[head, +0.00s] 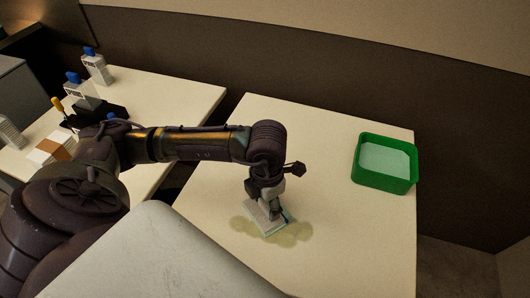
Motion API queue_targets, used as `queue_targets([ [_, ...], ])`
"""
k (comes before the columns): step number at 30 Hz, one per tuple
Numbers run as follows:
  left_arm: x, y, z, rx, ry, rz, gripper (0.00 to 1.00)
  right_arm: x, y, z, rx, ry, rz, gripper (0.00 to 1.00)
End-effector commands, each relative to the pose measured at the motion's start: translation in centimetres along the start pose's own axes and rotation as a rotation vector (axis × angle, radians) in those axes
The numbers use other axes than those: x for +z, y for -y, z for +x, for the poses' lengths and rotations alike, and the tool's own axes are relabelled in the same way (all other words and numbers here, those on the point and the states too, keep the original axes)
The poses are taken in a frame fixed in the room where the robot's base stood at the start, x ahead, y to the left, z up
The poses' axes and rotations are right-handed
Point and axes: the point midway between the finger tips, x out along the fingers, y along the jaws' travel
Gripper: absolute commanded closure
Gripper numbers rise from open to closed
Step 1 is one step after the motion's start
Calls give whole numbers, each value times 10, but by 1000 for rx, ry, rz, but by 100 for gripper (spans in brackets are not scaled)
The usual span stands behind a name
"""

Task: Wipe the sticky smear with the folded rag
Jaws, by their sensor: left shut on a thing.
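The folded rag (264,223) is a pale grey-white pad on the right-hand table, partly hidden under my left gripper. My left gripper (274,211) points down and is shut on the rag. The sticky smear (293,233) is a yellowish-green patch on the table top. It shows on both sides of the rag, and the rag lies over its middle part. Whether the rag presses on the surface is hard to tell. My right gripper is not in view.
A green bin (414,176) with pale contents stands at the table's right side. The table (330,130) is clear between it and the smear. A second table (185,88) at the left holds bottles with blue caps (96,68) and a black tray. A gap separates the tables.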

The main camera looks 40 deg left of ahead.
Motion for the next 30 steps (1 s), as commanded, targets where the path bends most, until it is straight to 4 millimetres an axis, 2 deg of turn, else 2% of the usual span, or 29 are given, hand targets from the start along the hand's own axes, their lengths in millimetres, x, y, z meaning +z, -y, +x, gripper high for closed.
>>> queue_targets([
  [13,28,35,-1,-1,2,1,76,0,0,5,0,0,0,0],
  [26,31,39,-1,1,2,0,76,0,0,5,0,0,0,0],
  [30,38,48,0,-1,3,2,76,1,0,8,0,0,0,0],
])
